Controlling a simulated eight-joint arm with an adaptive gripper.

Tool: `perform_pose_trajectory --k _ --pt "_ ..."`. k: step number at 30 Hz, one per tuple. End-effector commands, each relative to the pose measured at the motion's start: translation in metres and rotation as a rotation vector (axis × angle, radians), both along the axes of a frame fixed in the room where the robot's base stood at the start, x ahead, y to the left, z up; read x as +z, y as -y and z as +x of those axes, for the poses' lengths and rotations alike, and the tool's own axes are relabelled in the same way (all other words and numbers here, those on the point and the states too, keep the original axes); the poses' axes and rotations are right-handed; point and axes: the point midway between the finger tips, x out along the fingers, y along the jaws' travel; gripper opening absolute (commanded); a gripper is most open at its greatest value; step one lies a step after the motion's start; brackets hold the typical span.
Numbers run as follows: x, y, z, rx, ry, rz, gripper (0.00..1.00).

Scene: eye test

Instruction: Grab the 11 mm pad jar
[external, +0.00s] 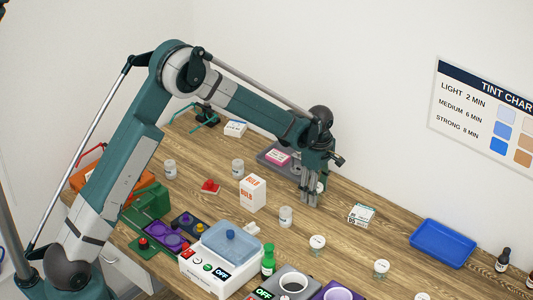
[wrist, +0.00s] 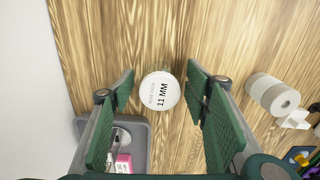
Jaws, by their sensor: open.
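The 11 mm pad jar (wrist: 159,91) has a round white lid printed "11 MM" and stands on the wooden table in the wrist view. My gripper (wrist: 160,98) is open, with its green-padded fingers on either side of the jar. There is a gap between the jar and each finger pad. In the external view my gripper (external: 310,198) points down over the back of the table. A small white part of a jar (external: 320,187) shows beside the fingers, mostly hidden by them.
A grey tray (wrist: 139,133) with a pink-labelled item lies at lower left in the wrist view.

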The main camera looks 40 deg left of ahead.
Motion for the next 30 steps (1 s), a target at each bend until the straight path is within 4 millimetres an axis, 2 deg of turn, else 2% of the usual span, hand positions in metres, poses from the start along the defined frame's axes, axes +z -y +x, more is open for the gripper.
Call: perform_pose_trajectory --k 12,13,20,30 --pt "0.0003 0.0000 -0.0001 0.000 0.000 0.000 0.46" --pt "0.0003 0.0000 -0.0001 0.000 0.000 0.000 0.45" --pt "0.0003 0.0000 -0.0001 0.000 0.000 0.000 0.16" --pt "0.0016 0.0000 -0.0001 0.000 0.000 0.000 0.16"
